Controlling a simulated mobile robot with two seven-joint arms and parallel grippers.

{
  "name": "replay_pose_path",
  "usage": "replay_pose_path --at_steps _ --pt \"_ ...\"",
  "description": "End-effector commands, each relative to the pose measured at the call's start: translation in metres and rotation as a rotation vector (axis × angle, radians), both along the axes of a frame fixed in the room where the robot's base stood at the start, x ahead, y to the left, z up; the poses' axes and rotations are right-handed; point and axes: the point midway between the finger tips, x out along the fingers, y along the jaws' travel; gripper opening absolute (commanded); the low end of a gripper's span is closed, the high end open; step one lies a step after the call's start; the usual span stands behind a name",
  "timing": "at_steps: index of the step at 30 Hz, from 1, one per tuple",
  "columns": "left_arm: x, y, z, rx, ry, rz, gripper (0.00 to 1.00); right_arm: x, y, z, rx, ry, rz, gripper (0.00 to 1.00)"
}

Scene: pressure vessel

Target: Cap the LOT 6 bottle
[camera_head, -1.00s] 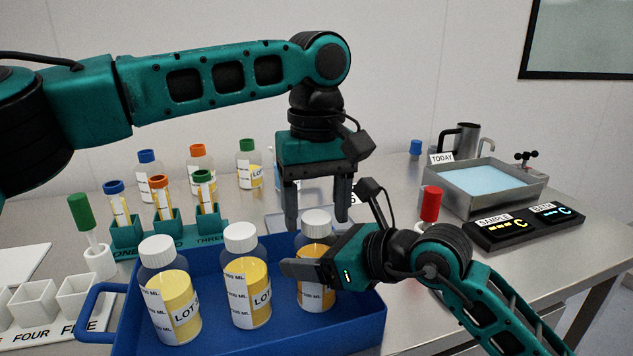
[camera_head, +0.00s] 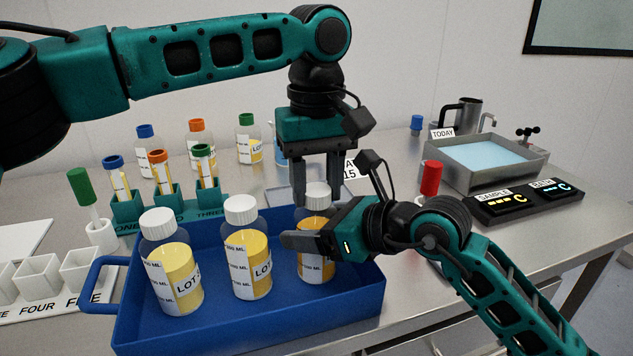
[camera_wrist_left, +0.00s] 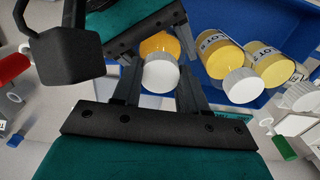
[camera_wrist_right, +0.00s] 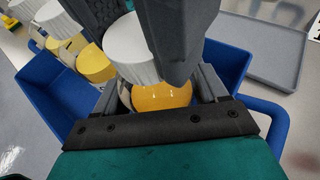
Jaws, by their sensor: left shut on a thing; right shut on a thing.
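Three white-capped bottles of yellow liquid stand in the blue tray (camera_head: 350,305): left (camera_head: 175,280), middle (camera_head: 247,265) and right (camera_head: 316,265). Their lot numbers are not clearly readable; the right one's is hidden. My left gripper (camera_head: 318,200) points down from above, its fingers shut on the right bottle's white cap (camera_head: 316,196); this cap also shows in the left wrist view (camera_wrist_left: 160,75). My right gripper (camera_head: 308,242) comes from the right, shut around that bottle's body, seen in the right wrist view (camera_wrist_right: 163,95). The cap sits on the bottle's top; whether it is tight cannot be told.
A rack of capped tubes (camera_head: 165,205) stands behind the tray, with several bottles farther back. A water bath (camera_head: 490,155) and a display panel (camera_head: 525,200) stand at right. A red-topped item (camera_head: 431,178) stands near my right arm.

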Motion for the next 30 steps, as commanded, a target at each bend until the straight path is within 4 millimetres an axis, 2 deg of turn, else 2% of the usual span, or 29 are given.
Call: replay_pose_path --at_steps 1,9,17,24,30 --pt "0.000 0.000 0.000 0.000 0.000 0.000 0.44 0.000 0.000 0.000 -0.001 0.001 0.000 0.00" --pt "0.000 0.000 0.000 0.000 0.000 0.000 0.68 0.000 0.000 0.000 -0.001 0.001 0.000 0.00" --pt "0.000 0.000 0.004 -0.001 -0.001 0.000 0.68 0.000 0.000 0.000 -0.001 0.001 0.000 0.00" --pt "0.000 -0.001 0.035 0.000 -0.002 0.001 0.68 0.000 0.000 0.000 -0.001 0.001 0.000 0.00" --pt "0.000 0.000 0.045 0.001 0.000 0.000 0.68 0.000 0.000 0.000 -0.001 0.001 0.000 0.00"
